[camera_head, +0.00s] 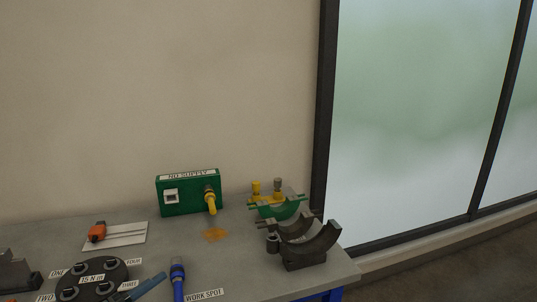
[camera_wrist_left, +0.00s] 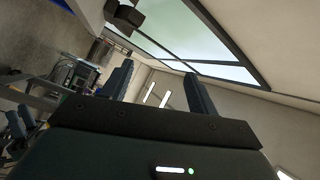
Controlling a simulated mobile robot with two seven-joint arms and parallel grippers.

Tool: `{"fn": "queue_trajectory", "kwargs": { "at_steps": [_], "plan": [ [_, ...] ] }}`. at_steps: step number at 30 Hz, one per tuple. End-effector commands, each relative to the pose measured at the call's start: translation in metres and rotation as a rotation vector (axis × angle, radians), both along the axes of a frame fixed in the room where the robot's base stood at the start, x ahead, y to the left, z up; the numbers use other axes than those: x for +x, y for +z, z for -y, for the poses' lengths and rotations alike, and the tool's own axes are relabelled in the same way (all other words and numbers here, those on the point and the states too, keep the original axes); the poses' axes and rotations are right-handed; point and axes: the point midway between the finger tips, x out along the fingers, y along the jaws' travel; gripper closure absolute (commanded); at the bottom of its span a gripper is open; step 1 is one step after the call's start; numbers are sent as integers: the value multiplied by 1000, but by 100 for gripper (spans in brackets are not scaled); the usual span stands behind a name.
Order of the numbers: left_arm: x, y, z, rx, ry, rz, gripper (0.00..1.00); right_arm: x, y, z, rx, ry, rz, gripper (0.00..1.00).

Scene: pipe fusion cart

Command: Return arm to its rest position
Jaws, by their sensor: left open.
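My left gripper (camera_wrist_left: 160,88) shows in the left wrist view with its two fingers apart and nothing between them. Beyond the fingers are a wall and a window, and the room appears strongly tilted. Neither arm shows in the head view, so my right gripper is out of sight. The grey cart top (camera_head: 225,262) in the head view has no gripper over its visible part.
A green box (camera_head: 188,192) with a yellow fitting stands at the cart's back. Dark curved clamp cradles (camera_head: 305,250) stand at the right edge. A black disc (camera_head: 95,279), an orange-handled tool (camera_head: 97,232) and a blue tool (camera_head: 178,279) lie nearer. A window (camera_head: 420,110) is at right.

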Motion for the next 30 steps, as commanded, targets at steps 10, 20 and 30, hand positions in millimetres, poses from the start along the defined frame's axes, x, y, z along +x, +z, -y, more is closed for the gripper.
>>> {"fn": "queue_trajectory", "kwargs": {
  "at_steps": [10, 20, 30],
  "plan": [
    [-111, -161, 29, -658, 565, -834, 41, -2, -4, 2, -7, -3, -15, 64],
    [-168, -203, 60, -747, 645, -1151, 41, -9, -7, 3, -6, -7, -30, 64],
    [-168, -203, 60, -747, 645, -1148, 41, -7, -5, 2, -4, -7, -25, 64]
  ]
}}
